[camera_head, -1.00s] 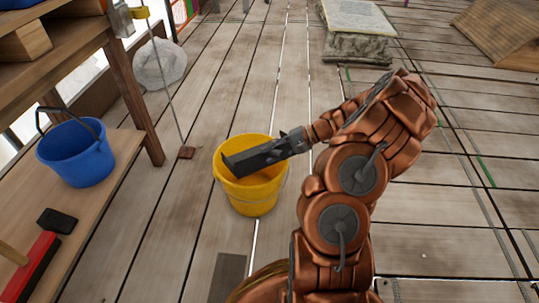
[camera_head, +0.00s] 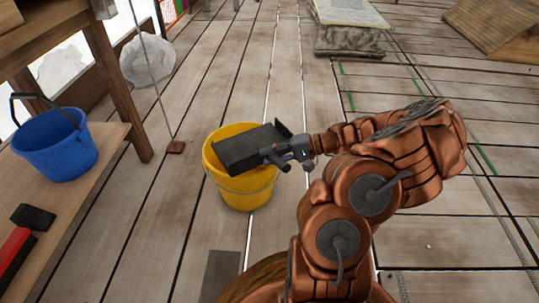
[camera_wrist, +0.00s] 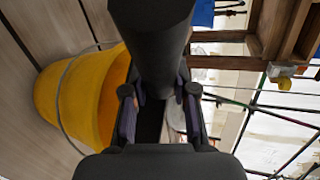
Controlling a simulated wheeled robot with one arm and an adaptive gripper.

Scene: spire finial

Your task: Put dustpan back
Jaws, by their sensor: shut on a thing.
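The dark grey dustpan (camera_head: 247,149) is above the mouth of the yellow bucket (camera_head: 245,187) in the head view, its flat pan facing up. My gripper (camera_head: 290,153) is shut on the dustpan's handle at the right of the bucket. In the wrist view the dustpan's dark handle (camera_wrist: 152,45) runs between the fingers of my gripper (camera_wrist: 160,100), and the yellow bucket (camera_wrist: 75,100) is at the left. The dustpan hides part of the bucket's opening, so I cannot tell whether it touches the rim.
A wooden shelf unit at the left has a low board (camera_head: 85,210) bearing a blue bucket (camera_head: 55,145), a black block (camera_head: 33,218) and a red tool (camera_head: 12,262). A thin pole stands on a small brown foot (camera_head: 176,147).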

